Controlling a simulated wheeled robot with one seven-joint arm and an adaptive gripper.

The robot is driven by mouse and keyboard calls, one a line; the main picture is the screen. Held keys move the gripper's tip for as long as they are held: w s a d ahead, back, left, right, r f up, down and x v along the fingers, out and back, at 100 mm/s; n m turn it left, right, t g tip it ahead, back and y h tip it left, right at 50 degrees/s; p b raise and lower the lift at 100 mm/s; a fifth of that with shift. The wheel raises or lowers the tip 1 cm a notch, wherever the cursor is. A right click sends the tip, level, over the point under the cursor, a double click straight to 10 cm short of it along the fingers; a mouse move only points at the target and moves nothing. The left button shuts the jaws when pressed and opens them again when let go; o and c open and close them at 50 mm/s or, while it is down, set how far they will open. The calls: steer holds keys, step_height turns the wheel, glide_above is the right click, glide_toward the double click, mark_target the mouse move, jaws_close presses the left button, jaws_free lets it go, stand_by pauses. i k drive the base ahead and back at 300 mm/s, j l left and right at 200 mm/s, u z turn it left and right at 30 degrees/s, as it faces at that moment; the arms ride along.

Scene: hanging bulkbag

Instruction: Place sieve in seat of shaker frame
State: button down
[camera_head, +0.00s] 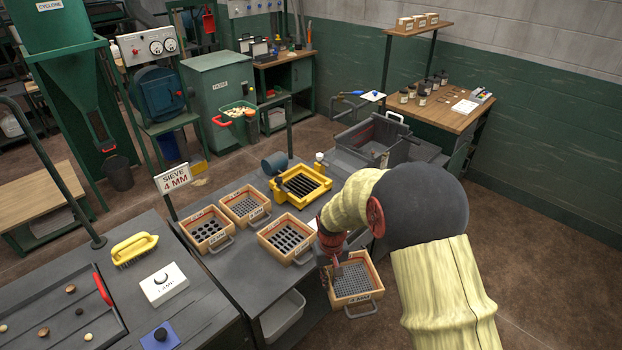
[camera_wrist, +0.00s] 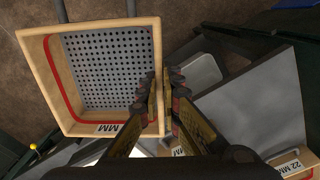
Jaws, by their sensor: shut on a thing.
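My gripper (camera_head: 335,268) is shut on the wooden wall of a square sieve (camera_head: 352,287) with a grey perforated bottom and a 4 MM label. It holds the sieve in the air off the right front edge of the grey bench. In the wrist view the fingers (camera_wrist: 164,97) pinch the right wall of the sieve (camera_wrist: 100,72), with brown floor beyond it. The yellow shaker frame (camera_head: 318,196) stands on the bench farther back; its seat shows dark bars and holds no sieve.
Three other wooden sieves, (camera_head: 207,230), (camera_head: 245,205) and (camera_head: 286,238), stand on the grey bench (camera_head: 232,262), left of and in front of the shaker frame. A white bin (camera_head: 283,318) is below. A dark grey bin (camera_head: 375,138) stands behind my arm.

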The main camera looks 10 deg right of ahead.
mark_target(305, 188)
steer(key=i+l, duration=0.2)
steer(key=l, duration=0.2)
steer(key=i+l, duration=0.2)
steer(key=l, duration=0.15)
steer(key=i+l+u, duration=0.1)
steer(key=l, duration=0.3)
steer(key=i+l, duration=0.25)
steer(key=l, duration=0.15)
steer(key=i+l+u, duration=0.1)
steer(key=l, duration=0.3)
steer(key=i, duration=0.1)
